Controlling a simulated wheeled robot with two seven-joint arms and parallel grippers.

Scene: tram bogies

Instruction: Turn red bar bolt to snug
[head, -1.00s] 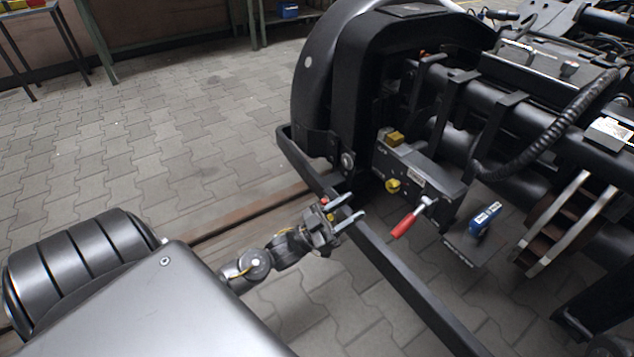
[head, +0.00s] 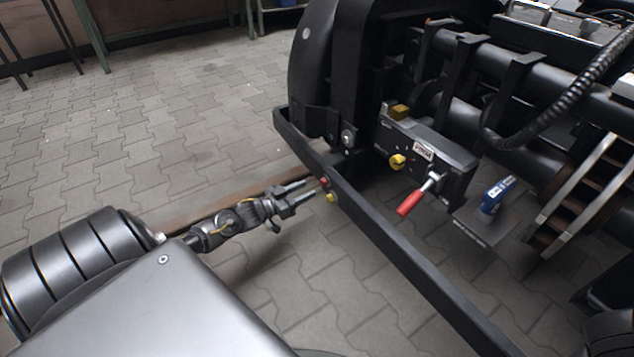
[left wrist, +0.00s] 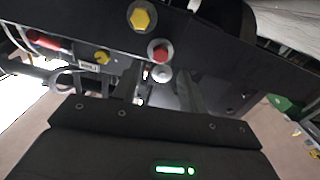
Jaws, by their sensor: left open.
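The red bar bolt (head: 323,181) sits on the long black bar (head: 385,248), just above a yellow bolt (head: 331,197). In the left wrist view, the red bolt (left wrist: 161,53) has a pale washer and shows close ahead, with the yellow hex bolt (left wrist: 143,17) up and left of it. My left gripper (head: 309,188) is open and empty. Its fingers point right at the bar, with the tips close to the red bolt. I cannot tell whether they touch it. In the left wrist view, the fingers (left wrist: 160,88) lie below the red bolt. My right gripper is not in view.
Behind the bar stands a dark box with a yellow knob (head: 397,162) and a red-handled lever (head: 410,203). The paved floor (head: 190,120) left of the bogie is clear.

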